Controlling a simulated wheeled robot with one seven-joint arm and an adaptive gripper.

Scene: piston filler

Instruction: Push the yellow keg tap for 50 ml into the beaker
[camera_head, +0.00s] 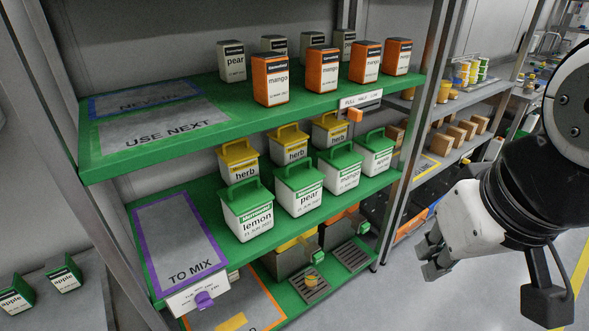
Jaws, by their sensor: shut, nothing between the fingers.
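My gripper (432,259) hangs at the right of the head view, in front of the shelving and apart from it. Its fingers are shut and empty. On the lowest green shelf stands a dark keg with a yellow top (296,245), partly hidden by the shelf above. A small tap-like part (318,257) shows on its front. Below it, a small yellowish cup, perhaps the beaker (312,281), stands on a dark slotted drip tray (317,292). Its fill level is too small to read.
An orange-topped keg (341,226) and a second drip tray (354,257) are to the right. The middle shelf (138,222) overhangs the kegs and holds several lidded tubs. A metal post (405,165) stands between my gripper and the shelf. The floor below my gripper is clear.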

